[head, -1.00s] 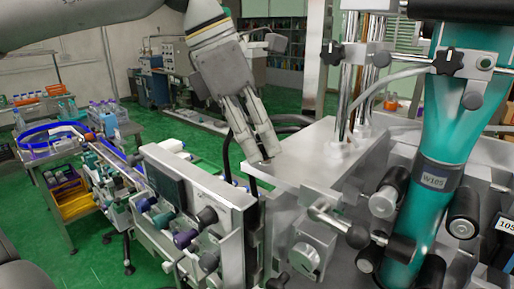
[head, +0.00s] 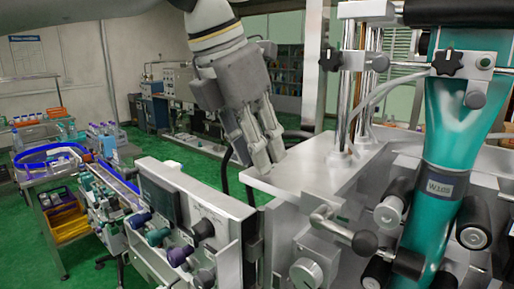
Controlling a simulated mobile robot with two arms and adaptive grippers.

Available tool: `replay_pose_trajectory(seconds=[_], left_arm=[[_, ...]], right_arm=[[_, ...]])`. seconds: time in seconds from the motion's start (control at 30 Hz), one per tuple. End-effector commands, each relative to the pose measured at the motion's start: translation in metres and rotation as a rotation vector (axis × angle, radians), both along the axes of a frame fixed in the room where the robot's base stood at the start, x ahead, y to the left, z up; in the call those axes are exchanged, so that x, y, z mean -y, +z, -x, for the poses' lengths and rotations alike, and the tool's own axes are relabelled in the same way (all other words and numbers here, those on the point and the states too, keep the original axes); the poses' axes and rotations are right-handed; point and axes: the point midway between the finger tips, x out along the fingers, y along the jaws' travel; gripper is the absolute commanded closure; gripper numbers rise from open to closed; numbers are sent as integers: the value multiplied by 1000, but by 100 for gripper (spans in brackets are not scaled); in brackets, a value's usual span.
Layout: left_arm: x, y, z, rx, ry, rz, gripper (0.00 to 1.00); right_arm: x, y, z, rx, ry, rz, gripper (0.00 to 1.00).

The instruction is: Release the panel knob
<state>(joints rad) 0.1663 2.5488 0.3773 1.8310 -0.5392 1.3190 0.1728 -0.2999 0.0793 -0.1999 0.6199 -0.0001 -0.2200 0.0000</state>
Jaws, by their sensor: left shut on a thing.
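A control panel (head: 168,199) stands low in the middle of the head view. A black knob (head: 203,228) sits on its face, with several purple and teal knobs (head: 158,236) to its left. My left gripper (head: 263,166) is at the left corner of the flat metal top (head: 310,169), above and to the right of the panel. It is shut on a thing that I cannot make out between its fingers. Its fingertips are visibly apart from the black knob. My right gripper is not in view.
A teal cylinder (head: 452,145) with a label and black rollers stands at the right. A metal lever (head: 333,225) juts out in front of the metal top. A cart with a blue-edged tray (head: 50,155) stands at the left.

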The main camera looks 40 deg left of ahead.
Motion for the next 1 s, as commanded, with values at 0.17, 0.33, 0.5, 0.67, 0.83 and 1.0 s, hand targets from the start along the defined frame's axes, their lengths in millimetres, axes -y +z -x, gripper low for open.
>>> replay_pose_trajectory(seconds=[0.17,0.33,0.5,0.67,0.83,1.0], left_arm=[[0,1,-1,4,4,1,96],[0,1,-1,4,4,1,97],[0,1,-1,3,3,1,52],[0,1,0,2,2,0,51],[0,1,0,2,2,0,51],[-2,17,5,4,4,0,51]], right_arm=[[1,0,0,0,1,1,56],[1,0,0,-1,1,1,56],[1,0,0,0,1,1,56],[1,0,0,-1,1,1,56],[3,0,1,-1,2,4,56],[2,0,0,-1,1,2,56]])
